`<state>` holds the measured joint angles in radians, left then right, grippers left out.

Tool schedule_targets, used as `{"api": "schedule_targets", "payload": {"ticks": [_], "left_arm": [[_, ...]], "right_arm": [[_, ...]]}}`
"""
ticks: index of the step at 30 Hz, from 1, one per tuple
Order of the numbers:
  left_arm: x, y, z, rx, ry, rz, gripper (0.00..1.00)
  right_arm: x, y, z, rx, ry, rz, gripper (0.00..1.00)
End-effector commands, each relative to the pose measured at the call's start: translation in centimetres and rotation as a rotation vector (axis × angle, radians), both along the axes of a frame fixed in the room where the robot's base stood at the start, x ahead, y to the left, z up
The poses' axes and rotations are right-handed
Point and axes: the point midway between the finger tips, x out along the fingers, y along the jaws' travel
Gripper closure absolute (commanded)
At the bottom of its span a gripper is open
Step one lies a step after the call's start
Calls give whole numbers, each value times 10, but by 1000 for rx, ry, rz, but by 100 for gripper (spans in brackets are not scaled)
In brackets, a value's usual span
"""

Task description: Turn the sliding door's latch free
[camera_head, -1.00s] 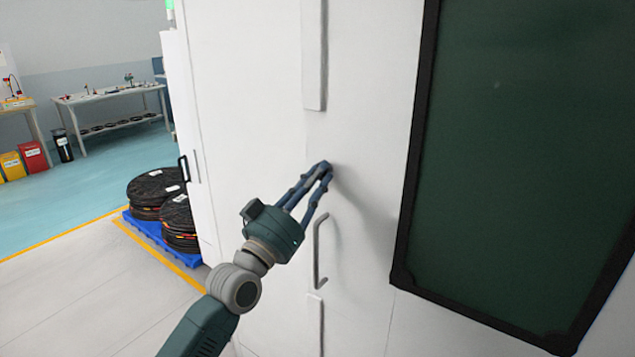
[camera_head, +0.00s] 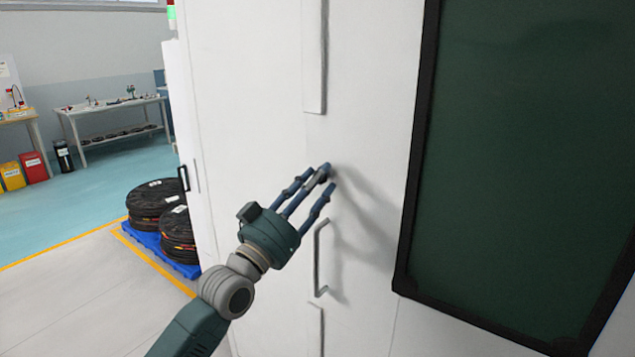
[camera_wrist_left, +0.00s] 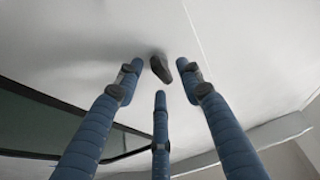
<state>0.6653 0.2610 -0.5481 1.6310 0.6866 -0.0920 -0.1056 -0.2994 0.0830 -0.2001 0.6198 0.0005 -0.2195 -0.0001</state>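The latch is a small dark grey piece on the white door in the left wrist view (camera_wrist_left: 188,77). My left gripper (camera_head: 322,178) is at the door face, above the bar handle, with its blue fingers spread. The left wrist view shows the fingertips (camera_wrist_left: 160,75) apart on different sides of the latch, with gaps around it. In the head view the fingers mostly cover the latch. Whether a fingertip touches it, I cannot tell. The white sliding door (camera_head: 255,100) stands upright in front of me. My right gripper is not in view.
A grey bar handle (camera_head: 317,258) sticks out just below the left gripper. A dark green window (camera_head: 520,150) with a black frame is at the right. Black reels (camera_head: 155,197) sit on a blue pallet (camera_head: 150,240) at the left. The floor in front of them is clear.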

Motion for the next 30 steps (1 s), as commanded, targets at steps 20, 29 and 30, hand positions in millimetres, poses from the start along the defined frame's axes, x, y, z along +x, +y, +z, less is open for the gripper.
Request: {"api": "schedule_targets", "payload": {"ticks": [20,29,30], "left_arm": [[-83,62,-44,2,2,1,62],[-87,64,-45,1,0,0,62],[-87,64,-45,1,0,0,62]], "right_arm": [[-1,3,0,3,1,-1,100],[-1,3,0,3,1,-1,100],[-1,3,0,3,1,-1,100]]}}
